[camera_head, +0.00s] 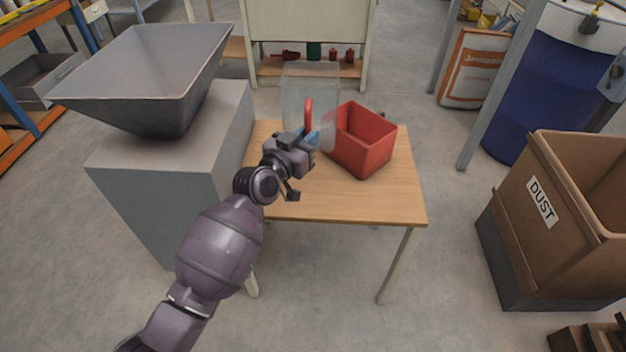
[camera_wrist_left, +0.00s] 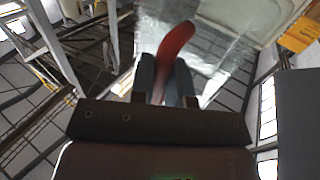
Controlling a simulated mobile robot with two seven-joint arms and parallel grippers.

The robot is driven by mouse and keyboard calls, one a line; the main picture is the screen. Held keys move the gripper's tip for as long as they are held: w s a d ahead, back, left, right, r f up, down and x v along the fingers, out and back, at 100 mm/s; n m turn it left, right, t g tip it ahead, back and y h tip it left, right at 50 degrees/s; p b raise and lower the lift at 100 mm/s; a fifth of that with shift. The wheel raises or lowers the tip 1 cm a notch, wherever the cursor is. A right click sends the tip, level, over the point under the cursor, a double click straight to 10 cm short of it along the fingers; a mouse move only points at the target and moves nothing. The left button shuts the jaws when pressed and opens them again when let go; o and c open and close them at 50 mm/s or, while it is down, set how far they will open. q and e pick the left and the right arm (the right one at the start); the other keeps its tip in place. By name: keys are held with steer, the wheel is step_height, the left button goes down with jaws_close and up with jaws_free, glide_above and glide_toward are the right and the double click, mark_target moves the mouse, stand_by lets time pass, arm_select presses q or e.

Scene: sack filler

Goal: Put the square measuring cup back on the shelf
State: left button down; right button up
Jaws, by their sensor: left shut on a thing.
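The square measuring cup (camera_head: 312,82) is a clear, see-through box with a red handle, in the head view above the back of the wooden table. My left gripper (camera_head: 311,140) is shut on the red handle. In the left wrist view the curved handle sits between the fingers of my left gripper (camera_wrist_left: 166,72), with the clear wall of the cup (camera_wrist_left: 215,50) behind it. The cup's base is hard to make out; I cannot tell whether it touches the table. A low wooden shelf (camera_head: 270,68) with small items stands at the back. My right gripper is not in view.
A red open bin (camera_head: 365,150) stands on the wooden table (camera_head: 375,205), close right of the cup. A grey hopper (camera_head: 150,75) on a grey block (camera_head: 170,155) is at left. A brown dust bin (camera_head: 560,215) and a blue drum (camera_head: 535,95) are at right.

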mark_target(318, 151)
arm_select(q)
step_height(318, 151, down, 7)
steer(key=shift+f+b, duration=0.1)
steer(key=shift+b, duration=1)
step_height(318, 151, down, 7)
steer(key=b, duration=0.3)
steer(key=shift+s+f, duration=0.1)
steer(key=shift+f, duration=0.05)
steer(key=shift+f+b, duration=0.55)
steer(key=shift+f, duration=0.25)
steer(key=shift+r, duration=0.3)
steer(key=shift+f, duration=0.15)
steer(key=c, duration=1.1)
jaws_free()
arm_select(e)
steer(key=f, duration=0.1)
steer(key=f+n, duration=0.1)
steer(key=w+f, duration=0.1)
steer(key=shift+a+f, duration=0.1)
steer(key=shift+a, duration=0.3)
